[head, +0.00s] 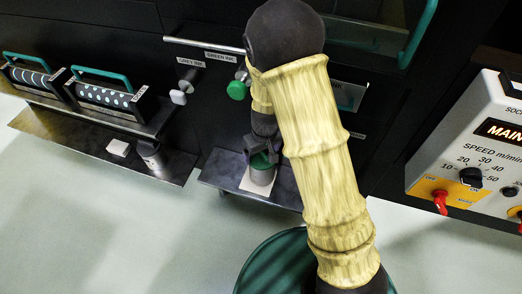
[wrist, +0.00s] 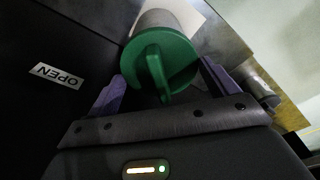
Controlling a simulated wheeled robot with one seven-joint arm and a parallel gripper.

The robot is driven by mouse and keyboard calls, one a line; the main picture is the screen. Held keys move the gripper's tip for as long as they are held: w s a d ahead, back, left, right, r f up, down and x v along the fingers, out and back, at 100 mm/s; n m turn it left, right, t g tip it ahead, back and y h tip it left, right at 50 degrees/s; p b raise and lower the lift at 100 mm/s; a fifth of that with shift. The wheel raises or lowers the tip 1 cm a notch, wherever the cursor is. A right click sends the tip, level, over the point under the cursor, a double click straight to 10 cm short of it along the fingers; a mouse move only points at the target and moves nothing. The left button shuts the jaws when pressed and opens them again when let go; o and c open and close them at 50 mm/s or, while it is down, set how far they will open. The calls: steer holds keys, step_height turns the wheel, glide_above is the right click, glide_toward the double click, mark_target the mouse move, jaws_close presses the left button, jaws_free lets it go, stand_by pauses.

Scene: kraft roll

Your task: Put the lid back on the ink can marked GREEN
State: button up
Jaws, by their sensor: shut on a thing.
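The green lid (wrist: 178,60) has an upright fin-like handle and lies between the purple fingers of my gripper (wrist: 160,78), which is shut on it. In the head view the lid (head: 263,161) shows under my gripper (head: 261,148). The grey ink can (head: 261,177) stands upright on a pale square on the low shelf, directly below the lid. Its body (wrist: 158,18) shows behind the lid in the wrist view. The lid is at the can's mouth; I cannot tell whether it is fully seated. The GREEN INK label (head: 220,57) is on the machine above.
Another can (head: 150,152) stands on the left shelf (head: 95,140), beside a white block (head: 118,147), below the GREY INK label (head: 190,63). Patterned rollers (head: 103,97) with green handles are at left.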

stand_by(0.4)
steer(key=o, duration=0.8)
steer(key=shift+s+r+p, duration=0.1)
steer(key=shift+r+p, duration=1.5)
steer(key=shift+r, duration=0.05)
steer(key=shift+r+p, duration=1.8)
steer(key=shift+r, duration=0.05)
jaws_close()
